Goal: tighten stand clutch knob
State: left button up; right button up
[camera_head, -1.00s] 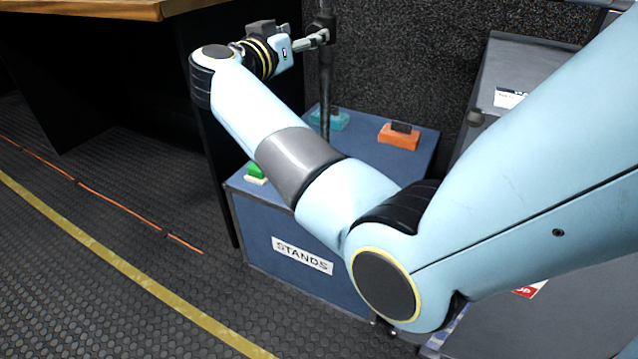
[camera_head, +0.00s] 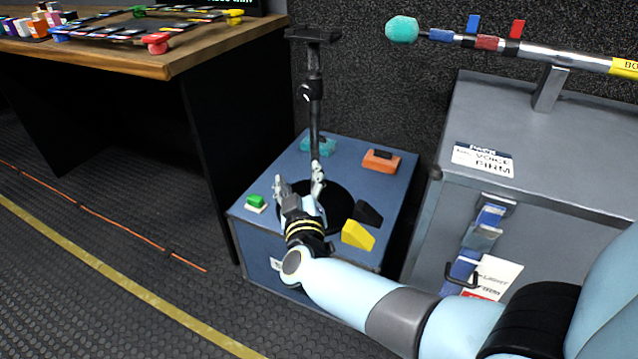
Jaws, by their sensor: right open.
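The black stand (camera_head: 315,125) rises upright from a round dark base on the blue box (camera_head: 247,226), with a flat plate at its top. The round black clutch knob (camera_head: 306,92) with a pale mark sits on the upper part of its pole. My right gripper (camera_head: 298,180) is open, in front of the lower pole and well below the knob. Its fingers are spread and nothing shows between them. The gripper and wrist hide part of the base; I cannot tell if a finger touches the pole. My left gripper is not in view.
Green (camera_head: 255,201), teal (camera_head: 318,147), orange (camera_head: 381,161) and yellow (camera_head: 358,235) blocks lie on the box around the base. A wooden desk (camera_head: 120,53) is at left. A grey case (camera_head: 540,150) at right carries a boom pole (camera_head: 540,52). Carpeted wall stands behind.

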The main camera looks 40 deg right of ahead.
aim_at(304, 95)
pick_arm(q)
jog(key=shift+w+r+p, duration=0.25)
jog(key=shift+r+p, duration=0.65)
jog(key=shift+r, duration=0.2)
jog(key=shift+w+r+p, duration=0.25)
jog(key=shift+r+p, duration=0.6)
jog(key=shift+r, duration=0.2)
pick_arm(e)
jog(key=s+a+f+n+y, duration=0.1)
jog(key=s+f+n+y, duration=0.1)
jog(key=s+f+y, duration=0.1)
jog(key=s+a+f+n+g+y, duration=0.1)
jog(key=s+a+f+y, duration=0.1)
jog(key=s+f, duration=0.4)
jog(key=shift+s+a+f+n+y, duration=0.15)
jog(key=shift+a+f+n+y, duration=0.2)
jog(key=shift+f+y, duration=0.3)
jog(key=shift+d, duration=0.1)
